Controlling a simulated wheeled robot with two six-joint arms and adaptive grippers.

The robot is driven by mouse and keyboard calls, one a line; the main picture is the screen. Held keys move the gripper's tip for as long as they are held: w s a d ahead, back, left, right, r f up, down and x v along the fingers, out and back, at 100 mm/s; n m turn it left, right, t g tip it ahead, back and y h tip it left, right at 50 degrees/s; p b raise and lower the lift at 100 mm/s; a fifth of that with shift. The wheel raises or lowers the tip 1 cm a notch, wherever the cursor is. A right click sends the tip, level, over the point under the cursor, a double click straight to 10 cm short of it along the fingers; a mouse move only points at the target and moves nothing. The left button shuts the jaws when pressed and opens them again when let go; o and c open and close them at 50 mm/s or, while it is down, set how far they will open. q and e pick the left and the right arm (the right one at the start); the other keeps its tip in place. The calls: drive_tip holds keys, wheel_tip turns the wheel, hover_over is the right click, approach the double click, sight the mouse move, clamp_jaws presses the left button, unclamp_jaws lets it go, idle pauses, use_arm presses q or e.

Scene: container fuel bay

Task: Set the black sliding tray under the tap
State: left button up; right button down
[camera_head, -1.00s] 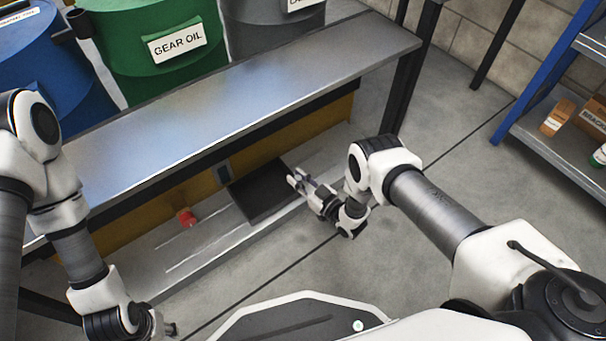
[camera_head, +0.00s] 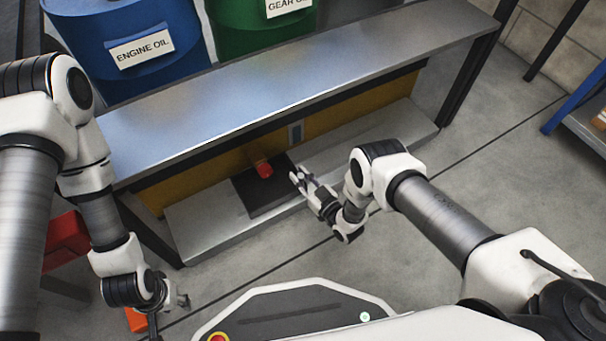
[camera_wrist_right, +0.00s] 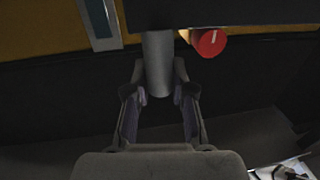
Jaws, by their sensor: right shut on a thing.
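The black sliding tray (camera_head: 268,199) lies on the low grey shelf under the bench. The red tap (camera_head: 263,168) sticks out from the yellow panel and overlaps the middle of the tray's far edge in the head view. My right gripper (camera_head: 299,180) is at the tray's right side, shut on its grey upright handle (camera_wrist_right: 158,65).
The metal bench top (camera_head: 300,85) runs above the tray, with a blue engine oil drum (camera_head: 125,60) and a green drum (camera_head: 255,30) behind. A gauge (camera_head: 295,132) is on the panel. The low shelf (camera_head: 385,130) is free right of the tray. A red object (camera_head: 66,238) stands at left.

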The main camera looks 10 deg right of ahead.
drive_tip(key=shift+a, duration=0.3)
drive_tip(key=c, duration=1)
unclamp_jaws()
drive_tip(key=shift+a, duration=0.1)
drive_tip(key=shift+o, duration=0.2)
drive_tip(key=shift+s, duration=0.1)
drive_tip(key=shift+s+d, duration=0.35)
drive_tip(key=v, duration=1.1)
